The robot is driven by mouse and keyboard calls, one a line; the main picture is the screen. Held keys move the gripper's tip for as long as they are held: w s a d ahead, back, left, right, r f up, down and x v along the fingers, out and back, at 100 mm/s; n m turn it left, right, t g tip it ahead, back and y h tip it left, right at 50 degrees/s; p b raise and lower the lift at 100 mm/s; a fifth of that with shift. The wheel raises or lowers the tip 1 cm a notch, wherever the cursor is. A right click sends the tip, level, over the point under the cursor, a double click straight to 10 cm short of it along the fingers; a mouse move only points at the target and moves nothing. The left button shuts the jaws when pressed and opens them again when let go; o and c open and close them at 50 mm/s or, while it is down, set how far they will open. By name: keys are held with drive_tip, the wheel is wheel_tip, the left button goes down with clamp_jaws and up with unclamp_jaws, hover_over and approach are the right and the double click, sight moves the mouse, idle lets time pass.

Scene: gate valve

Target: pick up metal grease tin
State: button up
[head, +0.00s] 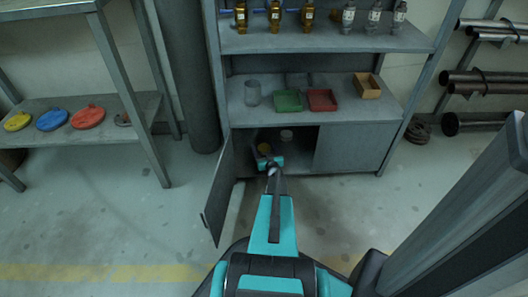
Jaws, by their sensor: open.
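The lower cupboard (355,150) of a grey shelf unit has its left door (222,190) swung open. My arm reaches into the opening from below. Inside are a small yellow round thing (264,147) and a small pale round tin-like thing (286,134) farther back and to the right. They are small and dim, and I cannot tell which is the metal grease tin. My gripper (263,157) is open at the front of the opening, just in front of the yellow thing. I cannot tell whether it touches it.
The open door stands close to the left of my arm. The shelf above holds a glass jar (253,93), a green tray (288,101), a red tray (322,99) and a tan box (367,86). A grey post (190,80) is left of the unit.

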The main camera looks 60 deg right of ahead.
sight(264, 148)
idle(0.5)
drive_tip(key=c, duration=1.3)
drive_tip(key=shift+r, duration=0.15)
drive_tip(key=shift+r+p, duration=0.6)
drive_tip(key=shift+r, duration=0.3)
wheel_tip(264, 148, up, 2)
drive_tip(key=shift+r+p, duration=0.1)
drive_tip(key=shift+p, duration=0.5)
drive_tip(key=s+a+p, duration=0.1)
drive_tip(key=a, duration=0.4)
drive_tip(key=s+a+p, duration=0.1)
drive_tip(key=a, duration=0.4)
drive_tip(key=s+a+p, duration=0.1)
drive_tip(key=s+a, duration=0.1)
drive_tip(key=a, duration=0.3)
drive_tip(key=shift+a+r, duration=0.2)
drive_tip(key=shift+r, duration=0.2)
